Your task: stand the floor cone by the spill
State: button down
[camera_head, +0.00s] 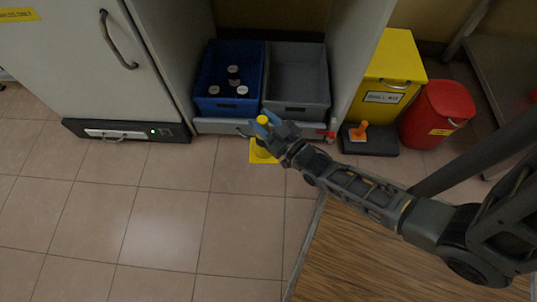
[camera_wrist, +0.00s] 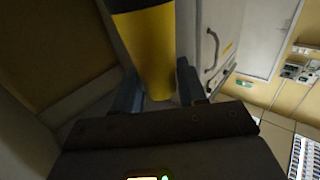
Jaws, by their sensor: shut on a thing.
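The floor cone (camera_head: 262,157) is yellow with a dark band and a square yellow base. It is upright over the tiles in front of the bins. I cannot tell whether its base touches the floor. My gripper (camera_head: 268,124), with blue fingers, is shut on the upper part of the cone. In the wrist view the cone's yellow body (camera_wrist: 150,50) with its dark band lies between the fingers. I cannot make out a spill; a pale sheen on the tiles at left may only be reflected light.
A blue bin (camera_head: 203,103) with several white-capped bottles and a grey bin (camera_head: 297,108) stand behind the cone. To the right are a yellow spill-kit box (camera_head: 402,62), a red bin (camera_head: 425,125) and an orange item (camera_head: 361,130) on a dark block. A wooden surface (camera_head: 350,255) is nearby. Floor at left is clear.

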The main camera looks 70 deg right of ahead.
aim_at(267, 156)
jog(key=s+d+f+m, duration=0.1)
jog(key=s+d+f, duration=0.15)
jog(key=s, duration=0.35)
jog(key=s+d+f, duration=0.1)
jog(key=s+f, duration=0.3)
jog(key=s, duration=0.3)
jog(key=shift+h, duration=0.4)
jog(key=w+a+f+b, duration=0.1)
jog(key=w+f, duration=0.1)
jog(key=w, duration=0.1)
jog(key=w+a+f+b, duration=0.2)
jog(key=w, duration=0.2)
jog(key=w+a+f+b, duration=0.2)
jog(key=w, duration=0.1)
jog(key=shift+w+a+f, duration=0.15)
jog(key=shift+a+f, duration=0.1)
jog(key=shift+f, duration=0.1)
notch_tip(267, 156, down, 4)
jog(key=b, duration=0.3)
jog(key=shift+f, duration=0.1)
jog(key=c, duration=0.6)
grip_release()
